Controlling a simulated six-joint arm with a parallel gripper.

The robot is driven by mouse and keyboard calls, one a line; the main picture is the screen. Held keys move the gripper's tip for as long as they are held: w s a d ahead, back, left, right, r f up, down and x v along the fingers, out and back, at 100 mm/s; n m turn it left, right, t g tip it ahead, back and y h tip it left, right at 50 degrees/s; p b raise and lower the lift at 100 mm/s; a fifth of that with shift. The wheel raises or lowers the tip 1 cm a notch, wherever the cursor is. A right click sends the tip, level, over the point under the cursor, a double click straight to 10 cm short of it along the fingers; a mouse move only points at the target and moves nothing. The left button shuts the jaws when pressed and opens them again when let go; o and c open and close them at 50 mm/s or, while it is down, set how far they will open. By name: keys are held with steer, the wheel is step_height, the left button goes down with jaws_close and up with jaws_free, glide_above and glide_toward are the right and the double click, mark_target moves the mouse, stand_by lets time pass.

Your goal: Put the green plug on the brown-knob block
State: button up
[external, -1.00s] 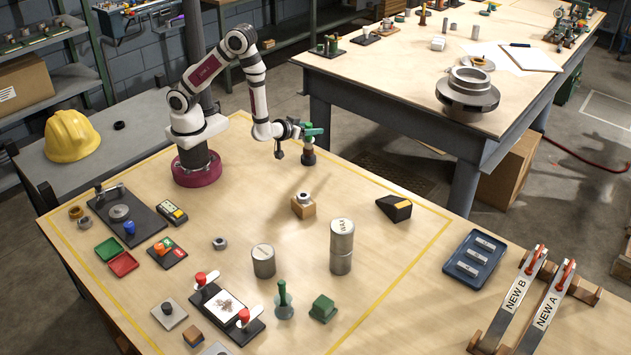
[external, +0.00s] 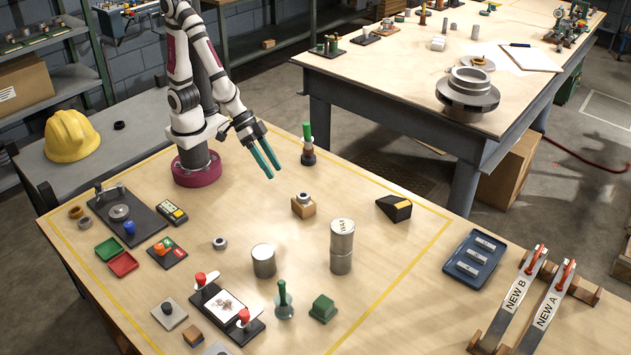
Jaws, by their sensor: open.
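A slim green piece (external: 307,131), which looks like the green plug, stands upright at the back of the table, right of my arm. Under it are a pale band and a dark brown base (external: 308,157); I cannot tell whether this base is the brown-knob block. My gripper (external: 269,168) is open and empty. Its two green fingers point down and to the right, above the table, left of and apart from the green piece. A brown-topped block (external: 193,337) sits at the front left. Any knob on it is too small to make out.
A tan block with a metal ring (external: 303,206) stands right of centre, near a black wedge (external: 394,208). The table between my gripper and the metal cylinders is mostly clear.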

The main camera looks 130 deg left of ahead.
steer(key=s+d+r+m+g+h, duration=0.25)
steer(key=s+d+m+g, duration=0.2)
steer(key=s+m, duration=0.6)
steer(key=s+a+r+g+y, duration=0.1)
steer(key=s+a, duration=0.2)
steer(key=s, duration=0.3)
steer(key=s+a+r+m+g+y, duration=0.1)
steer(key=s+a+g+y, duration=0.1)
steer(key=s, duration=0.4)
steer(key=shift+s+a+r, duration=0.25)
steer(key=shift+a+r, duration=0.1)
steer(key=shift+a, duration=0.35)
